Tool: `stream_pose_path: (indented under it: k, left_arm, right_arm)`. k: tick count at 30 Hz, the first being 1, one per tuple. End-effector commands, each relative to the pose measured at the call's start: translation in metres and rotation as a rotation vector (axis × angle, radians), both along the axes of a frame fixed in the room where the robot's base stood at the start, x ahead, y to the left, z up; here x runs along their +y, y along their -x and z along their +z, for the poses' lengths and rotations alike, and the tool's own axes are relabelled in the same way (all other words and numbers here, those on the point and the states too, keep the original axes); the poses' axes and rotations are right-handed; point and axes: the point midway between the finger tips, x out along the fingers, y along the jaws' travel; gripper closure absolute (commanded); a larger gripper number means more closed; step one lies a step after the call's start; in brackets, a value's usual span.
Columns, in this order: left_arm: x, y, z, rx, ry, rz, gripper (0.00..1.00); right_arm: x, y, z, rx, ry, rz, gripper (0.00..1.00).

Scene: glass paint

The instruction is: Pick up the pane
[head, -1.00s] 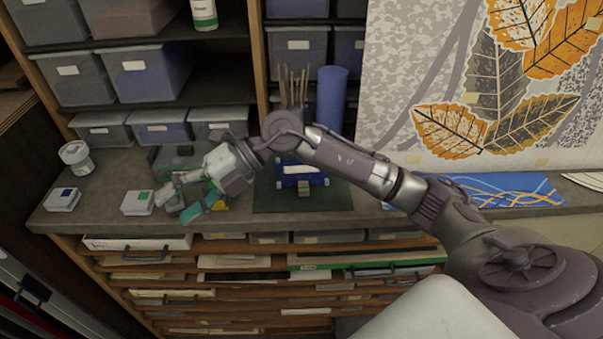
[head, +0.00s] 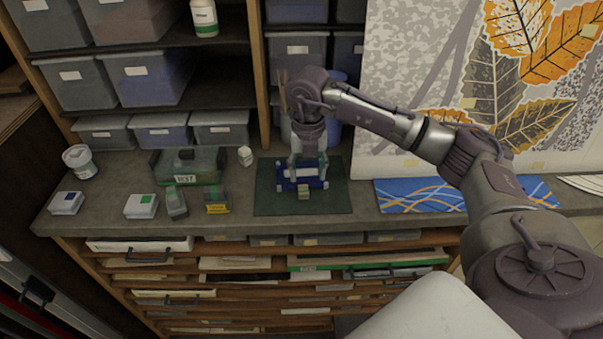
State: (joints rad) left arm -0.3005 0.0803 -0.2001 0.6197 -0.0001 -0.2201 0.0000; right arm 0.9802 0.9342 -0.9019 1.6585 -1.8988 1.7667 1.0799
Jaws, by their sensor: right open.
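A blue holder (head: 303,184) sits on a dark green mat (head: 336,203). A pale flat piece, possibly the pane, shows in its middle, partly hidden by my gripper. A small tan block (head: 303,192) is at its front. My right gripper (head: 306,166) points down just above the holder. Its fingers are apart, one on either side of the pale piece. I cannot tell whether they touch it. My left gripper is not in view.
A box labelled TEST (head: 187,166), a small white block (head: 245,156), a yellow-labelled piece (head: 216,202) and a white jar (head: 79,161) stand to the left. A blue patterned sheet (head: 420,196) lies to the right. Shelves with bins rise behind; drawers are below.

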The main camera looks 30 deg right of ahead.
Motion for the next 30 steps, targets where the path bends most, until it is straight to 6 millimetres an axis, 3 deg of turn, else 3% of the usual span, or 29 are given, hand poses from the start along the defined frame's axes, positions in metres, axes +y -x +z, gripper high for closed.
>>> stream_pose_path:
  k: [8, 12, 16, 25, 30]
  left_arm:
    - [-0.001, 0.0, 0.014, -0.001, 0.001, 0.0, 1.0]
    - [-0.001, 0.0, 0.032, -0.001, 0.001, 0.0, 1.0]
    - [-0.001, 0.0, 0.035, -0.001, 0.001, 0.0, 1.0]
    - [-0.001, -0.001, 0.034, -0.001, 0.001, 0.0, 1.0]
    - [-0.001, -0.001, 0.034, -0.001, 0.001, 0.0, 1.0]
  right_arm:
    - [0.003, -0.001, -0.02, 0.003, -0.003, 0.002, 0.44]
    - [0.008, -0.004, -0.04, 0.004, -0.002, 0.003, 0.44]
    - [0.007, -0.004, -0.058, 0.001, -0.002, 0.001, 0.44]
    - [0.007, -0.005, -0.066, -0.002, -0.002, 0.002, 0.44]
    - [0.007, -0.005, -0.065, -0.002, -0.002, 0.002, 0.72]
